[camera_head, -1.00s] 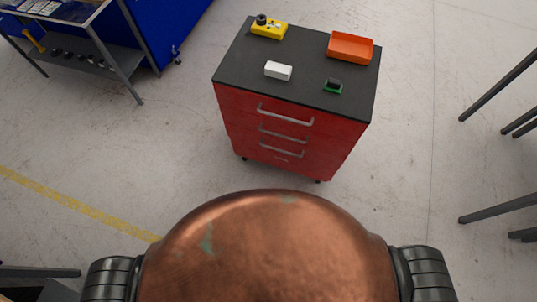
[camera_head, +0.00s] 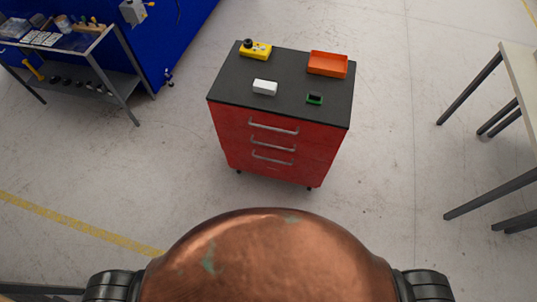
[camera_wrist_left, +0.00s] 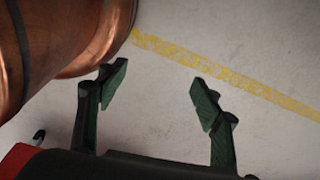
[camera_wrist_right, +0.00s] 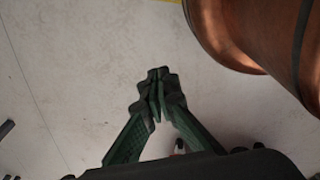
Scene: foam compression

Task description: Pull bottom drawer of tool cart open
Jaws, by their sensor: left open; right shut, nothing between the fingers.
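The red tool cart (camera_head: 232,139) with a dark top stands ahead in the head view. Its front has three silver handles one above another. The bottom drawer's handle (camera_head: 272,159) is the lowest, and all the drawers look closed. My left gripper (camera_wrist_left: 160,85) is open and empty above bare floor in the left wrist view. My right gripper (camera_wrist_right: 158,78) is shut and empty above bare floor in the right wrist view. Both grippers are out of the head view, and neither wrist view shows the cart clearly.
On the cart top are a yellow device (camera_head: 257,51), an orange tray (camera_head: 327,64), a white block (camera_head: 265,87) and a small green item (camera_head: 314,99). A grey workbench (camera_head: 100,62) stands far left, a table (camera_head: 520,75) at right. Floor before the cart is clear.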

